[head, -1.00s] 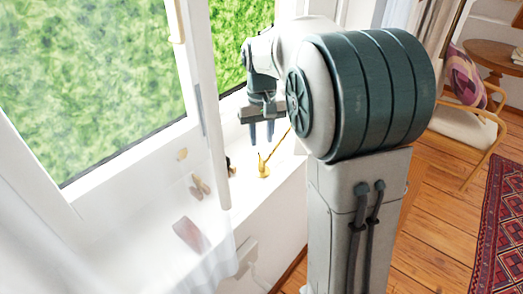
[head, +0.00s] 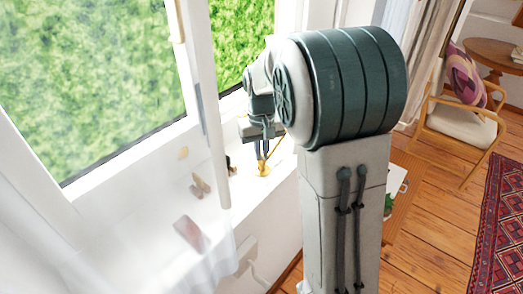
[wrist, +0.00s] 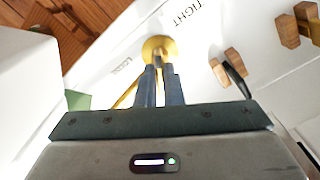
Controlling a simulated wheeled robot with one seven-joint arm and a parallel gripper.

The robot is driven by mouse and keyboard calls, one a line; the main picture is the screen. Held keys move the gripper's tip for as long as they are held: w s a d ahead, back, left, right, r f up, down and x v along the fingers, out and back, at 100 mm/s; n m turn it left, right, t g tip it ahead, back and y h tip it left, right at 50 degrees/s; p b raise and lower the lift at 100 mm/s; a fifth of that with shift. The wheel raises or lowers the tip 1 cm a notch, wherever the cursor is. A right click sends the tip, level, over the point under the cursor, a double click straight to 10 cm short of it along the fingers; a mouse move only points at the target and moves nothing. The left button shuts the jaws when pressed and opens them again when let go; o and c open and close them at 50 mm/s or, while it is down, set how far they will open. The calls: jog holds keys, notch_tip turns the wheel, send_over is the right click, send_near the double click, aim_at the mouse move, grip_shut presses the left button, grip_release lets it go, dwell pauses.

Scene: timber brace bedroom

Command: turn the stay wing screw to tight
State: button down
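The brass stay wing screw (head: 263,170) stands on the white windowsill, with the thin brass stay slanting up from it to the right. In the wrist view its round brass base (wrist: 158,46) shows just beyond my fingertips. My gripper (head: 262,156) points down over it, and it also shows in the wrist view (wrist: 159,72). The two fingers are close together with a narrow gap, and appear shut on the upper part of the screw, which they mostly hide. The word TIGHT (wrist: 187,15) is printed on the sill beside the base. A smaller label (wrist: 122,67) is unreadable.
Wooden pieces (wrist: 228,67) lie on the sill near my gripper, with a dark thin object beside them. The open window sash (head: 205,110) and sheer curtain (head: 150,215) are at the left. A chair (head: 460,120) stands on the wooden floor at the right.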

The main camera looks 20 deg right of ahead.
jog(key=m, duration=0.4)
jog(key=shift+m, duration=0.3)
jog(key=shift+m+p, duration=0.3)
jog(key=shift+m, duration=1.9)
jog(key=c, duration=1.6)
grip_release()
jog(key=shift+o, duration=0.2)
notch_tip(320, 180, up, 14)
jog(key=shift+b, duration=0.35)
